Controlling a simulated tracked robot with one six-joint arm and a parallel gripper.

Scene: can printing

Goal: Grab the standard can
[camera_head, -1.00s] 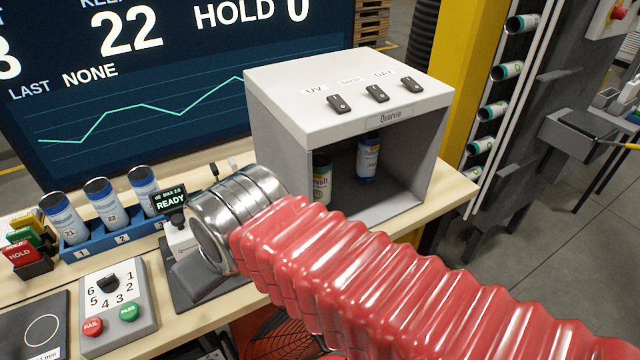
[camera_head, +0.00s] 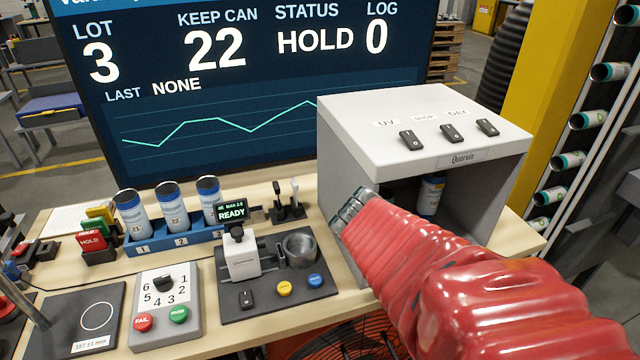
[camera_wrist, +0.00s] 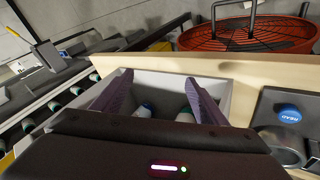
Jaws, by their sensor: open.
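A white and grey booth (camera_head: 425,125) with an open front stands at the right of the bench in the head view. A blue-labelled can (camera_head: 431,197) stands inside it, its lower part behind my red-sleeved arm. In the wrist view two cans show inside the booth (camera_wrist: 222,88), one with a blue top (camera_wrist: 147,107) and one with a greenish top (camera_wrist: 184,116). I cannot read which is the standard can. My gripper (camera_wrist: 160,88) is open and empty, its purple fingers pointing into the booth with the cans between them in the picture.
A blue rack (camera_head: 180,240) holds three cans at the left. A gauge (camera_head: 243,255) reading READY, with buttons and a round metal cup (camera_head: 300,250), sits left of the booth. A yellow post (camera_head: 545,90) and sloped can chute stand at the right.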

